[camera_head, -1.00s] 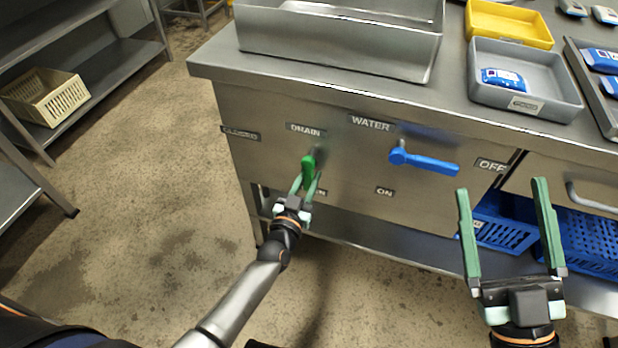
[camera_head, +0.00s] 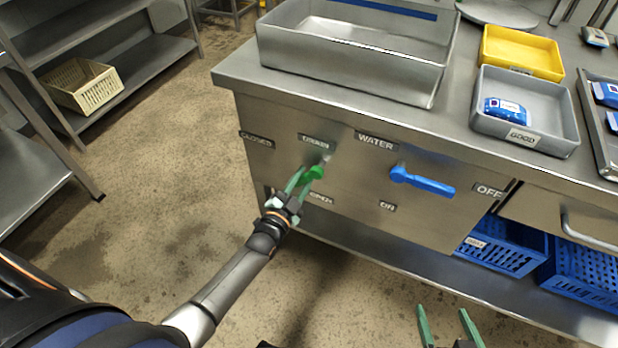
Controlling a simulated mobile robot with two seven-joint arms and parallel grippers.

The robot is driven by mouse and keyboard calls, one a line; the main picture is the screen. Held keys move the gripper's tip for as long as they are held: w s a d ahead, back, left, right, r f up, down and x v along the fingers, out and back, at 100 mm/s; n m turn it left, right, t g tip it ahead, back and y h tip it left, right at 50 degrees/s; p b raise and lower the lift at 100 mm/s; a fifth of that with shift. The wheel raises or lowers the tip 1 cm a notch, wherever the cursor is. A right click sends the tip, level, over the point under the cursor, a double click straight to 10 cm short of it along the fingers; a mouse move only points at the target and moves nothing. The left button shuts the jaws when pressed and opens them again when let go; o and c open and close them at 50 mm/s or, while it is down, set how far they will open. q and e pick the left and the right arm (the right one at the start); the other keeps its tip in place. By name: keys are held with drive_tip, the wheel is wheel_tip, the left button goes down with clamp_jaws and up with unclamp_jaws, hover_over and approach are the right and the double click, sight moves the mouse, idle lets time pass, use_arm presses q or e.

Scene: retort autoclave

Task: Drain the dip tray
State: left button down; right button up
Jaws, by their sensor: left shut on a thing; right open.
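The green drain lever (camera_head: 314,172) is on the steel front panel below the drain label. My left gripper (camera_head: 301,178) is shut on it, and its fingers hide part of the handle. The visible part of the lever slants down to the left, between the closed label (camera_head: 256,139) and the open label (camera_head: 319,198). The steel dip tray (camera_head: 350,62) stands on the counter above; I cannot tell whether liquid is in it. My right gripper (camera_head: 443,312) is open and empty at the bottom edge, away from the panel.
The blue water lever (camera_head: 424,181) lies nearly level to the right, pointing toward the off label. A grey tray (camera_head: 556,139) with a blue pouch (camera_head: 506,110) and a yellow tray (camera_head: 522,52) are on the counter. Blue crates (camera_head: 503,247) sit underneath.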

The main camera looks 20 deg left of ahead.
sight(302, 154)
use_arm(q)
drive_tip(key=shift+w+a+r+m+p, duration=0.1)
drive_tip(key=shift+a+r+m+p, duration=0.4)
drive_tip(key=shift+m, duration=0.4)
drive_tip(key=r+m, duration=0.1)
drive_tip(key=m, duration=0.1)
drive_tip(key=a+r+m+p, duration=0.1)
drive_tip(key=m, duration=0.2)
drive_tip(key=r+m+p, duration=0.1)
drive_tip(key=m, duration=0.1)
drive_tip(key=shift+a+r+m, duration=0.1)
drive_tip(key=shift+r+m, duration=0.15)
drive_tip(key=shift+m, duration=0.05)
drive_tip(key=shift+r, duration=0.1)
use_arm(e)
drive_tip(key=s, duration=0.1)
drive_tip(key=s+f+g, duration=0.2)
drive_tip(key=shift+s+a+f, duration=0.15)
drive_tip(key=shift+a, duration=0.15)
use_arm(q)
drive_tip(key=shift+m, duration=0.4)
drive_tip(key=c, duration=0.6)
unclamp_jaws()
drive_tip(key=shift+c, duration=0.2)
use_arm(e)
drive_tip(key=shift+m, duration=0.3)
